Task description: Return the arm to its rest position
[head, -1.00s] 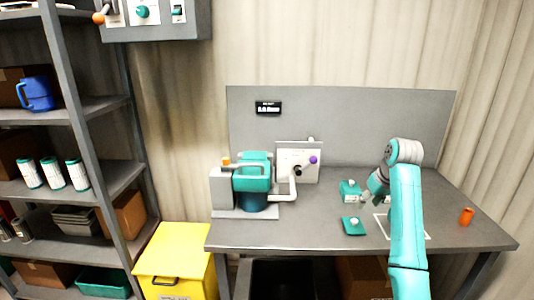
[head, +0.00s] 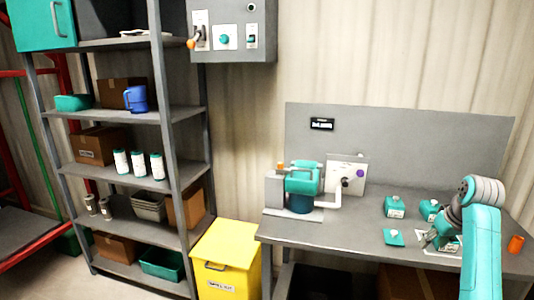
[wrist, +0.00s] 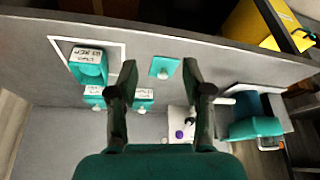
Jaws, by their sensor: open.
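My gripper (head: 430,240) is on the right side of the workbench in the head view, beside the white square outline (head: 455,248). Teal labelled containers stand behind, one at left (head: 395,208) and one further right (head: 430,210). In the wrist view a labelled teal container (wrist: 88,70) sits within the white outline.
A teal machine (head: 303,180) with a white panel (head: 346,172) stands at the bench's left. An orange cylinder (head: 516,244) stands near the right edge. A yellow bin (head: 228,255) and a loaded shelf (head: 135,115) are to the left. The bench front-left is clear.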

